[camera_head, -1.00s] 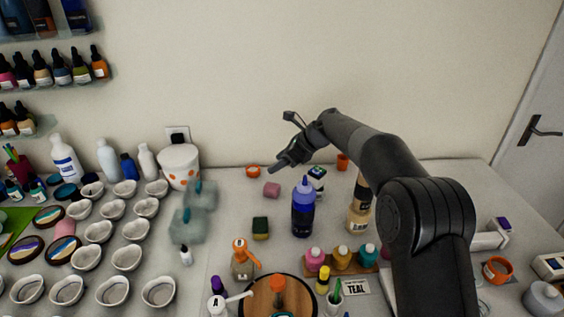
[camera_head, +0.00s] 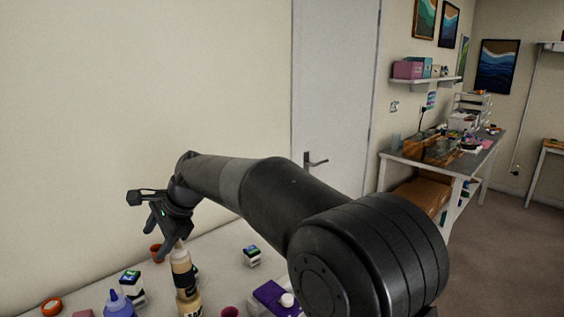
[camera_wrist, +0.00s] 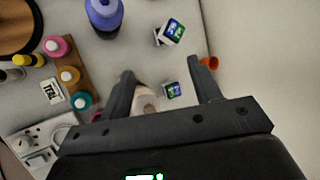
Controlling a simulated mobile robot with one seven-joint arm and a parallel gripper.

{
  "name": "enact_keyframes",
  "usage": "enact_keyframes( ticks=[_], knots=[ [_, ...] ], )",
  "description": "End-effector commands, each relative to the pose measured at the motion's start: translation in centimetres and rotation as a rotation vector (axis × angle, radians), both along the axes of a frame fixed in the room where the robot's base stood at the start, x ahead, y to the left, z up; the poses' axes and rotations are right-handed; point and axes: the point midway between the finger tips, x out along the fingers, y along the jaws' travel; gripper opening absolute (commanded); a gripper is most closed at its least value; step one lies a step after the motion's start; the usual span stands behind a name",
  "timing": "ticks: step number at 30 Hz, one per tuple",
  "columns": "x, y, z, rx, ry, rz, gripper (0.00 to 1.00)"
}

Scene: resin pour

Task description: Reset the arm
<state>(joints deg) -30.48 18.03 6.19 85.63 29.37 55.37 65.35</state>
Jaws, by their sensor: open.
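My gripper (camera_head: 160,228) is raised over the table (camera_head: 222,262) at the lower left of the head view, with my arm reaching across the picture from the right. In the wrist view my gripper (camera_wrist: 165,85) has its two fingers wide apart and nothing is gripped. A tan bottle with a dark band (camera_head: 184,285) stands below the fingers in the head view. Its pale top (camera_wrist: 145,100) shows beside the left finger in the wrist view, partly hidden by the gripper.
A blue bottle (camera_wrist: 104,14), a small box (camera_wrist: 170,33) and several small paint bottles on a wooden rack (camera_wrist: 72,80) stand around the gripper. An orange cup (camera_head: 156,252) is behind. A door (camera_head: 333,120) and a second workbench (camera_head: 440,155) are farther right.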

Motion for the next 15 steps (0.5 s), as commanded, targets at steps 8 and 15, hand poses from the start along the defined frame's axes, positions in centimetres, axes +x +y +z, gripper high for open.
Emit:
enact_keyframes(
  ticks=[8,15],
  knots=[
    [-2.1,-12.6,2.9,-0.133,-0.244,0.099,0.57],
    [-6.0,-23.3,3.3,-0.289,-0.407,0.193,0.57]
  ],
)
